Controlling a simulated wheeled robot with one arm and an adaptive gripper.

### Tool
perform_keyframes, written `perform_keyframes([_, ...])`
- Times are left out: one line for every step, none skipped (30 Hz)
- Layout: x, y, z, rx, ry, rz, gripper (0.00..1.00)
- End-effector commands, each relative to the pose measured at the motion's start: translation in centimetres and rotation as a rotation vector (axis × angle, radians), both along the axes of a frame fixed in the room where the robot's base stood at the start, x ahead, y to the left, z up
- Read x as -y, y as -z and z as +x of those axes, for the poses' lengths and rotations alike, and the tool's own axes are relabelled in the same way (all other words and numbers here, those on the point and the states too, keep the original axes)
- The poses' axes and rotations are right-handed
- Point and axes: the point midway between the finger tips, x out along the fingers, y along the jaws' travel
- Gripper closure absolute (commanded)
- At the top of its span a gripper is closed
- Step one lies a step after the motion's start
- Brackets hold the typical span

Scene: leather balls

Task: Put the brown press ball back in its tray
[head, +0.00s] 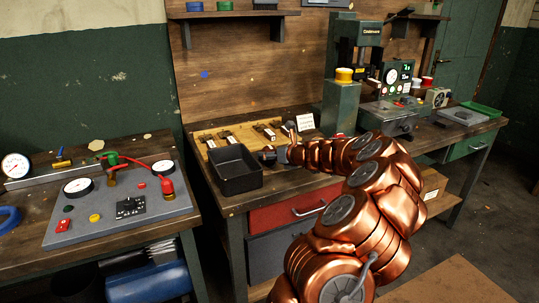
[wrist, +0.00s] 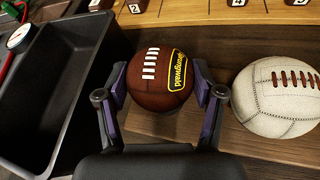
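The brown press ball (wrist: 150,88), with white laces and a black-and-yellow label, sits over a wooden board in the wrist view. My gripper (wrist: 160,80) has one finger on each side of it, very close to its sides; whether they press on it is not clear. In the head view my gripper (head: 270,155) is low over the bench, right beside the black tray, and the ball cannot be made out clearly. The black open tray (head: 240,184) stands left of my gripper. It also shows at the left of the wrist view (wrist: 101,62), and its visible inside is empty.
A white laced ball (wrist: 272,105) lies just right of my gripper's right finger. A wooden board with numbered blocks (head: 228,130) lies behind the tray. A green press (head: 341,105) stands to the right. A grey gauge panel (head: 110,220) is on the left bench.

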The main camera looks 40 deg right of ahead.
Motion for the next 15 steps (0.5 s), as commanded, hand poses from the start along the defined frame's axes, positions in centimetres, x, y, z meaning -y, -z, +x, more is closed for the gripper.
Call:
perform_keyframes([0.0,-0.02,0.0,0.0,0.0,0.0,0.25])
perform_keyframes([0.0,-0.01,0.0,0.0,0.0,0.0,0.24])
perform_keyframes([0.0,-0.01,0.0,0.0,0.0,0.0,0.24])
perform_keyframes([0.0,-0.01,0.0,0.0,0.0,0.0,0.24])
perform_keyframes([0.01,-0.01,-0.01,0.0,0.0,0.0,0.24])
perform_keyframes([0.01,-0.01,-0.01,0.0,0.0,0.0,0.24])
perform_keyframes([0.01,-0.01,-0.01,0.0,0.0,0.0,0.24])
perform_keyframes([0.01,-0.01,-0.01,0.0,0.0,0.0,0.24])
perform_keyframes([0.01,-0.01,-0.01,0.0,0.0,0.0,0.24])
perform_keyframes([0.0,-0.02,0.0,0.0,0.0,0.0,0.24])
perform_keyframes([0.01,-0.04,0.0,0.0,0.0,0.0,0.24])
perform_keyframes([0.02,-0.16,-0.01,0.0,0.001,0.0,0.24])
perform_keyframes([0.03,-0.26,-0.01,0.0,0.001,0.0,0.24])
perform_keyframes([0.04,-0.41,-0.03,0.0,0.001,0.0,0.24])
perform_keyframes([0.07,-0.61,-0.26,0.0,0.002,0.0,0.24])
